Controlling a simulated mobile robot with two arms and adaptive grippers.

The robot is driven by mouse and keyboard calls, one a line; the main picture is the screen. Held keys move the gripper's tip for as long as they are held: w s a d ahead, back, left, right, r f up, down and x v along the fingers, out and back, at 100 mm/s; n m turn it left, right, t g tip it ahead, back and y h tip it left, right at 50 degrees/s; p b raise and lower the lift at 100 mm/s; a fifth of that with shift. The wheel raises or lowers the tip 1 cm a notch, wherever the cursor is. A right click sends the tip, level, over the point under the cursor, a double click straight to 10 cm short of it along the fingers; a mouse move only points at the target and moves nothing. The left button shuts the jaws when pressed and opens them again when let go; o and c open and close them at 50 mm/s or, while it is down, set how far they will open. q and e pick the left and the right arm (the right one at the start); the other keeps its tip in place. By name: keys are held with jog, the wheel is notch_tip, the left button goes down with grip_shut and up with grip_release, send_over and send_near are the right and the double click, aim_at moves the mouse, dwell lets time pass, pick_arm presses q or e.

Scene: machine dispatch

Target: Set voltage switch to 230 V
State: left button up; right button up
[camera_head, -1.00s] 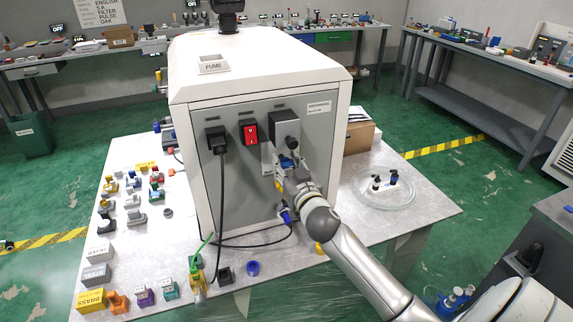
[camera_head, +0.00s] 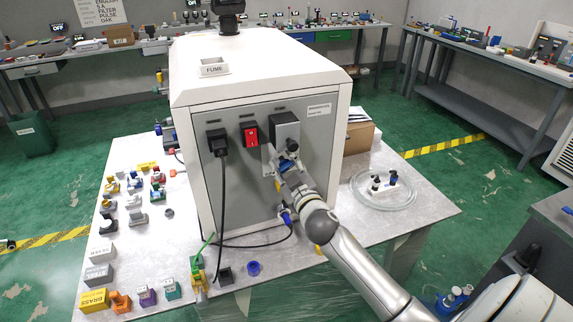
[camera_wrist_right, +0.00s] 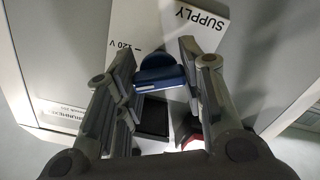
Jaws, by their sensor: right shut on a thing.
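The machine's grey panel (camera_head: 245,185) faces me. A white plate beside my gripper reads SUPPLY (camera_wrist_right: 205,20) and "120 V" (camera_wrist_right: 148,55) in the right wrist view. A blue switch handle (camera_wrist_right: 160,73) stands out by this plate. My right gripper (camera_wrist_right: 158,68) is shut on the blue handle, with one finger on each side. In the head view, my right gripper (camera_head: 280,163) is at the panel below a black box (camera_head: 285,130) and largely hides the handle. The switch's set position and any 230 V mark cannot be made out. My left gripper is not in view.
A red switch (camera_head: 250,134) and a black plug (camera_head: 216,140) with a hanging cable are left of my gripper. A blue-ended cable plug (camera_head: 286,217) is just below. A glass dish (camera_head: 384,187) stands right; several small parts lie left.

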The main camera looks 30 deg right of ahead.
jog(key=n+p, duration=0.1)
jog(key=n, duration=0.5)
jog(key=shift+n, duration=0.3)
jog(key=n+p, duration=0.1)
jog(key=n, duration=0.4)
jog(key=shift+a+f+n, duration=0.1)
jog(key=shift+f+n, duration=0.05)
jog(key=shift+n, duration=0.15)
jog(key=o, duration=1)
jog(key=v, duration=1.2)
jog(key=shift+f, duration=0.1)
